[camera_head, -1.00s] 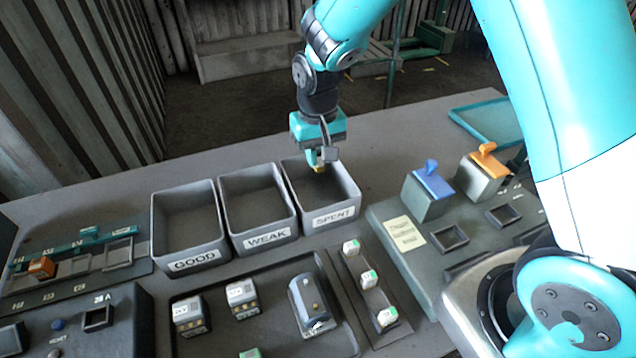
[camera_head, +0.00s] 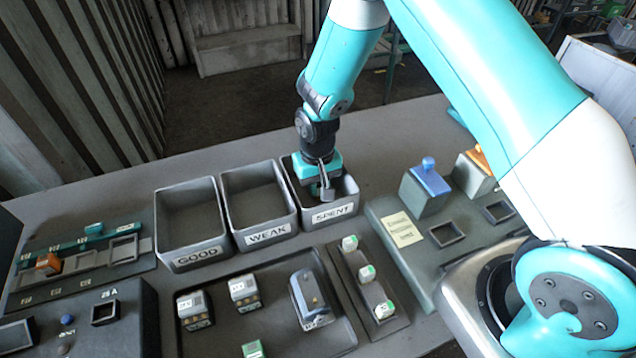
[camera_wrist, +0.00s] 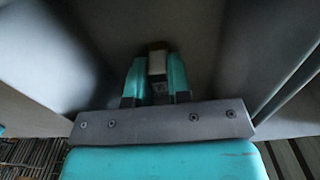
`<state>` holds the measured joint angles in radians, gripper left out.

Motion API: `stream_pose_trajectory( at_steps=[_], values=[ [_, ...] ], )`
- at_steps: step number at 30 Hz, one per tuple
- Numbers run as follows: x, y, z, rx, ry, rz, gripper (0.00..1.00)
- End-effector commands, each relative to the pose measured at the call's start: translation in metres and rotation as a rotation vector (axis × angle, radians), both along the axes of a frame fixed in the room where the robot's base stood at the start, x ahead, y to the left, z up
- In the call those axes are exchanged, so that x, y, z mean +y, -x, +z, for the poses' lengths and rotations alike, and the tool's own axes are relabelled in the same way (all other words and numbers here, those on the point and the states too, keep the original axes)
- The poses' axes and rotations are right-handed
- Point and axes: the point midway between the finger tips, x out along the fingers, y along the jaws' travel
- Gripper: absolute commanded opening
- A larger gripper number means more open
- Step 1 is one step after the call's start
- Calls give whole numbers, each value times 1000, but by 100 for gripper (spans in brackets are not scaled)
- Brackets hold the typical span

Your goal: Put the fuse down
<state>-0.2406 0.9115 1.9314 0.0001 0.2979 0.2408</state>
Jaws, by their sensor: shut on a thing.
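My gripper (camera_head: 326,188) is down inside the grey bin labelled SPENT (camera_head: 334,212), the rightmost of three bins. In the wrist view my gripper's teal fingers (camera_wrist: 156,78) are shut on the fuse (camera_wrist: 157,62), a small pale piece with a brownish end. Grey bin walls and floor surround the fingers in that view. I cannot tell whether the fuse touches the bin floor. In the head view the fuse is hidden by the gripper and the bin.
The WEAK bin (camera_head: 268,236) and GOOD bin (camera_head: 197,256) stand to the left and look empty. In front is a tray (camera_head: 270,328) with several blocks and a strip (camera_head: 392,325) of small green-and-white pieces. A panel with a blue-handled block (camera_head: 428,185) stands to the right.

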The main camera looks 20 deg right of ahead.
Motion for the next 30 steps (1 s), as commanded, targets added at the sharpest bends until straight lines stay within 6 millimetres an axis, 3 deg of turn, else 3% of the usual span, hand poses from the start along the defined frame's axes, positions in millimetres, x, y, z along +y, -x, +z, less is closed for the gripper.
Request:
stream_pose_trajectory(
  at_steps=[1,2,4,5,17,30],
  values=[
    [0,0,-3,0,0,0,4],
    [0,0,-2,0,0,0,25],
    [0,0,-1,0,0,0,42],
    [0,0,-1,0,0,0,44],
    [0,-1,10,-4,-1,0,44],
    [0,-1,99,-5,-1,0,44]
  ],
)
